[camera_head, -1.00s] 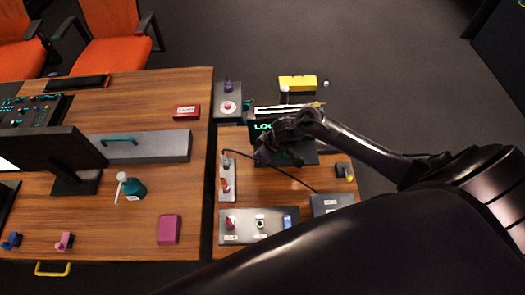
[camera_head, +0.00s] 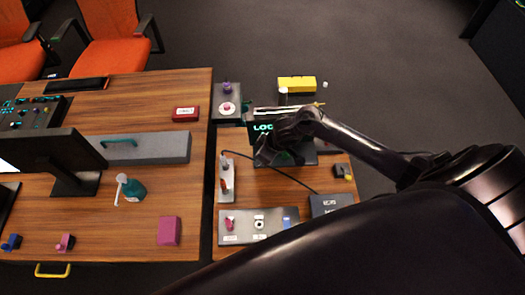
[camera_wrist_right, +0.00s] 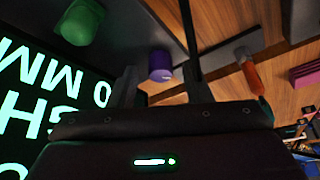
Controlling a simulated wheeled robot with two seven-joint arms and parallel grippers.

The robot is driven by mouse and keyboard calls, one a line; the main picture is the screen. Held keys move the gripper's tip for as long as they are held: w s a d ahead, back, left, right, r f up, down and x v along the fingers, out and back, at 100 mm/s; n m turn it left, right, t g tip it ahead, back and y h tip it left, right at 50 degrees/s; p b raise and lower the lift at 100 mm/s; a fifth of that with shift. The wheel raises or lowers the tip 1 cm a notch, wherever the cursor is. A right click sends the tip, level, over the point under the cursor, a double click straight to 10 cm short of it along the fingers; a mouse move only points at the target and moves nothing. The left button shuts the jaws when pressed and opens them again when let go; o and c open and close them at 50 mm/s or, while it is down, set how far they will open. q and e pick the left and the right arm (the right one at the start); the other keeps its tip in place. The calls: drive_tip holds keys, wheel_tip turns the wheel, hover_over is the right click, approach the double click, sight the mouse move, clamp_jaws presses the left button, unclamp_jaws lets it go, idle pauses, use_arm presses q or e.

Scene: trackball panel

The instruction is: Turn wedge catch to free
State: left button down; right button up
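I cannot tell for certain which part is the wedge catch. My right gripper (camera_head: 268,153) is over the dark panel with a lit screen (camera_head: 262,127), at the middle right of the head view. In the right wrist view its fingers (camera_wrist_right: 158,82) look spread, with a gap between them. A purple knob (camera_wrist_right: 160,66) shows beyond the gap; I cannot see contact. A green knob (camera_wrist_right: 82,22) is at the upper left, beside the lit lettering. An orange-handled lever (camera_wrist_right: 251,76) is on a grey plate to the right. My left gripper is out of view.
A grey strip with pink, white and blue parts (camera_head: 286,223) lies near the front of the small table. A dark box (camera_head: 330,205) is to its right. A yellow block (camera_head: 297,84) is behind the panel. A black cable crosses the table.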

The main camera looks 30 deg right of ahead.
drive_tip(key=shift+r, duration=0.1)
drive_tip(key=v, duration=0.7)
drive_tip(key=shift+r, duration=0.25)
drive_tip(key=shift+s+d, duration=0.1)
